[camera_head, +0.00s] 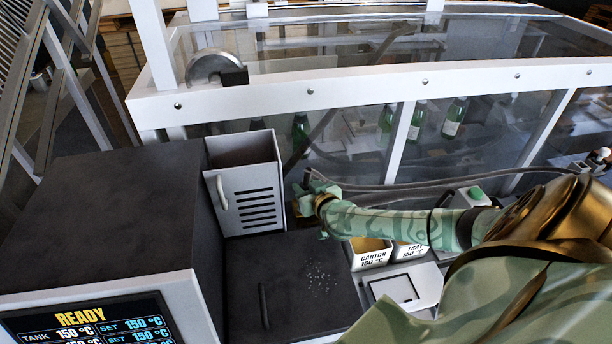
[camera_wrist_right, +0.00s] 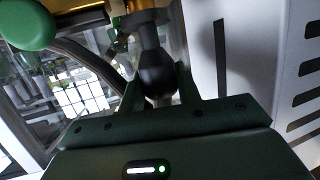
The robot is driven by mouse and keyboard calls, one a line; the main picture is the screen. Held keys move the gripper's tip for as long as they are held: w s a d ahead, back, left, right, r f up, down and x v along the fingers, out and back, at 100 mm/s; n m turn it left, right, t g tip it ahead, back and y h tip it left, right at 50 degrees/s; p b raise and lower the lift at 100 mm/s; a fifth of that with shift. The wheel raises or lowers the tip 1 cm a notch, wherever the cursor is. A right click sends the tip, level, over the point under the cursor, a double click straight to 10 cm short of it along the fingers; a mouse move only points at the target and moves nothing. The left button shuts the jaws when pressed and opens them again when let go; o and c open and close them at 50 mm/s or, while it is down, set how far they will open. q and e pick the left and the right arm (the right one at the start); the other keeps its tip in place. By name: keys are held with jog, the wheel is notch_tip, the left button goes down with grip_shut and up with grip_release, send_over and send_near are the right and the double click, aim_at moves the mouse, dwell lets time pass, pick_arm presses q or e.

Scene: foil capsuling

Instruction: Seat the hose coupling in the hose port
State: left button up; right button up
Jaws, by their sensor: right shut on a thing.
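My right gripper (camera_head: 306,194) is in front of the glass-sided machine, just right of the white slotted box. It is shut on the dark hose coupling (camera_wrist_right: 155,72), which sits between the two fingers in the wrist view. A dark hose (camera_head: 400,186) runs from near the gripper to the right along the machine's base. In the wrist view a metal fitting (camera_wrist_right: 147,17) lies just beyond the coupling; I cannot tell whether it is the hose port or whether they touch. The port is not clearly visible in the head view. My left gripper is not in view.
The white slotted box (camera_head: 235,165) with a handle stands close left of the gripper. A dark tank unit (camera_head: 110,200) with a READY display (camera_head: 85,325) fills the left. Green bottles (camera_head: 455,116) stand behind the glass.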

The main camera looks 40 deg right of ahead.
jog(key=shift+f+b, duration=0.35)
jog(key=shift+f, duration=0.3)
jog(key=o, duration=1.1)
jog(key=p+v, duration=0.1)
jog(key=v, duration=1.5)
jog(key=shift+s+r+p, duration=0.1)
jog(key=shift+r+p, duration=0.05)
jog(key=shift+p, duration=0.2)
